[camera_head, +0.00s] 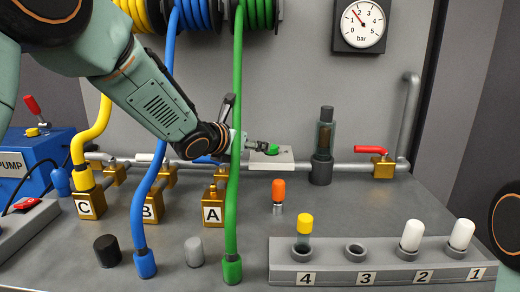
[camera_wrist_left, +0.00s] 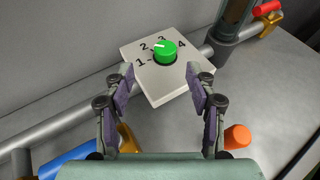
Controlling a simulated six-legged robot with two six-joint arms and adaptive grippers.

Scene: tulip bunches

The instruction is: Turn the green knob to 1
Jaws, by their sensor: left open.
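The green knob (camera_wrist_left: 165,52) sits on a white plate (camera_wrist_left: 165,92) with the numbers 1 to 4 around it. Its white mark points up and left, seemingly between 2 and 3. My left gripper (camera_wrist_left: 162,84) is open and empty, its fingertips apart, short of the knob and not touching it. In the head view the knob (camera_head: 271,149) is on the pipe at the back, and my left gripper (camera_head: 256,145) is just left of it, partly hidden by the green hose. My right gripper is not in view.
A glass cylinder (camera_head: 323,140) stands right of the plate. An orange-capped piece (camera_head: 278,190) stands in front. A numbered rack (camera_head: 385,262) is at front right.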

